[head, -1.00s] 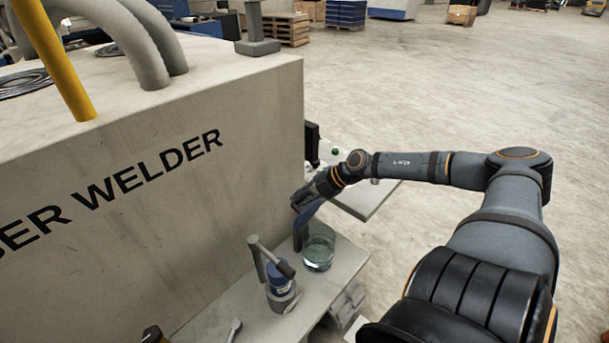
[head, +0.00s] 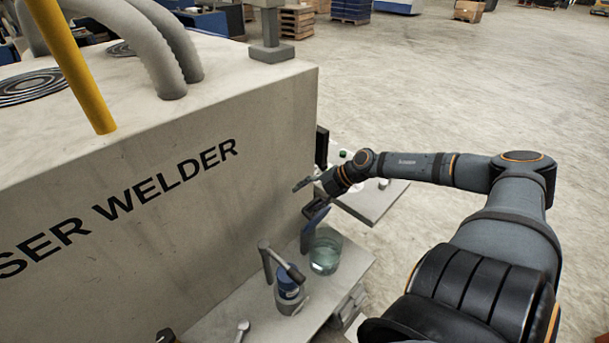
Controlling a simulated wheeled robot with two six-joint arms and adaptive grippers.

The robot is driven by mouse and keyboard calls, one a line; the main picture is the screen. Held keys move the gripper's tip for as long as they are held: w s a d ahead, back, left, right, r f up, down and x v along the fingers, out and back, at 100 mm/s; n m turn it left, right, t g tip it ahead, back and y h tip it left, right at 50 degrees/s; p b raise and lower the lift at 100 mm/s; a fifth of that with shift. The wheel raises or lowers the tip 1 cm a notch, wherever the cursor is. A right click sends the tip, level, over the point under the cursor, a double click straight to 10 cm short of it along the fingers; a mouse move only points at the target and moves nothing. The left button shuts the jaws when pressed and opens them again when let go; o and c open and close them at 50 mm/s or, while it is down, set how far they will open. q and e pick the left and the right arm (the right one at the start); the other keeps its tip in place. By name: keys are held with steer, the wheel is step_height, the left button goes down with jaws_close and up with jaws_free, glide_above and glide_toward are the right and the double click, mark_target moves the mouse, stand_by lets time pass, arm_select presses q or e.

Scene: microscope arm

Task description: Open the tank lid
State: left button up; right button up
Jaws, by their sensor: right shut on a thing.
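The tank (head: 325,256) is a clear glass-like container with greenish liquid, standing on the bench beside the welder's wall. A dark blue flap, which looks like its lid (head: 317,214), stands steeply tilted above the tank's back left rim. My right gripper (head: 304,184) is at the lid's upper end, beside the welder's corner. It is shut, with the lid apparently in its hold; the contact is too small to make out clearly.
A blue microscope-like device (head: 289,290) with a grey arm stands left of the tank, near a small wrench-like tool (head: 242,329). The big welder block (head: 160,200) walls off the left. A side shelf (head: 372,202) with small items lies behind. Open floor is at right.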

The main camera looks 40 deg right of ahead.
steer(key=shift+o, duration=0.5)
steer(key=shift+t, duration=0.3)
steer(key=r, duration=0.1)
steer(key=w+d+r+p, duration=0.1)
steer(key=d+r, duration=0.1)
steer(key=shift+w+r, duration=0.25)
steer(key=shift+r, duration=0.05)
steer(key=shift+o, duration=0.4)
steer(key=shift+s+d+r+p, duration=0.25)
steer(key=shift+d+r+p, duration=0.35)
steer(key=shift+p, duration=0.35)
steer(key=s+r+p, duration=0.2)
steer(key=shift+d+r, duration=0.25)
steer(key=shift+r, duration=0.05)
steer(key=c, duration=0.4)
steer(key=shift+d+r, duration=0.1)
steer(key=shift+r, duration=0.15)
steer(key=shift+c, duration=0.2)
arm_select(q)
step_height(320, 180, up, 9)
steer(key=p, duration=0.2)
steer(key=shift+s+p, duration=0.15)
steer(key=shift+p, duration=0.15)
arm_select(e)
steer(key=shift+d+r, duration=0.4)
steer(key=shift+r, duration=0.4)
